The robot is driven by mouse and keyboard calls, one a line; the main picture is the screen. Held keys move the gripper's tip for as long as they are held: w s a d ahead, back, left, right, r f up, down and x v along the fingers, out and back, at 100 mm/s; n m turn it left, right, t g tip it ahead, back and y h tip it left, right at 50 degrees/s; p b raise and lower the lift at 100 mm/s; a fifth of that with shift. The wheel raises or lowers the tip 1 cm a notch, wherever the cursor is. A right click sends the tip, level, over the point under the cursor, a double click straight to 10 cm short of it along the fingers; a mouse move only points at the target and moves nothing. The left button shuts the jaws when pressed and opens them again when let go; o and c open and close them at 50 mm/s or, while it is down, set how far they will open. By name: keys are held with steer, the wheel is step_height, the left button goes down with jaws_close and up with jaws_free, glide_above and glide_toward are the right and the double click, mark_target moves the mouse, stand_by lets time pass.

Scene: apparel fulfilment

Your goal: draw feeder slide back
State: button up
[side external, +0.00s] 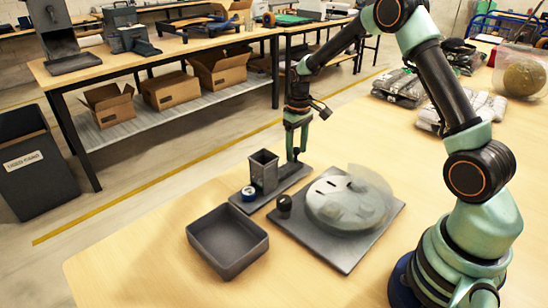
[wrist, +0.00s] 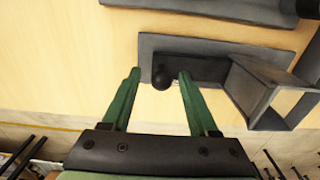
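The feeder is a dark grey base (side external: 282,184) with an upright square hopper tube (side external: 264,168). In the wrist view the base (wrist: 200,45) runs across the upper middle, with the hopper (wrist: 262,88) at the right. A round black knob (wrist: 161,78), apparently the slide's handle, shows between my fingertips. My gripper (wrist: 160,72) is open, its two green fingers on either side of the knob with gaps. In the side view my gripper (side external: 293,155) points down at the feeder's far end and hides the knob. Finger contact cannot be told.
A blue and white round piece (side external: 249,194) sits at the feeder's near end. An empty dark tray (side external: 228,240) stands in front. A grey plate (side external: 338,252) with a pale round fixture (side external: 345,205) and black knob (side external: 284,205) lies to the right. Bagged garments (side external: 400,88) lie behind.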

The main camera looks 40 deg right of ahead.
steer(key=shift+r, duration=3.55)
steer(key=shift+a, duration=0.1)
steer(key=shift+s+a+r, duration=0.1)
steer(key=shift+r, duration=0.15)
steer(key=s+a+r+t, duration=0.3)
steer(key=s+a+r, duration=0.35)
steer(key=r, duration=0.35)
steer(key=s+a+r+t, duration=0.2)
steer(key=s+a, duration=0.3)
steer(key=s, duration=0.6)
steer(key=shift+t, duration=0.3)
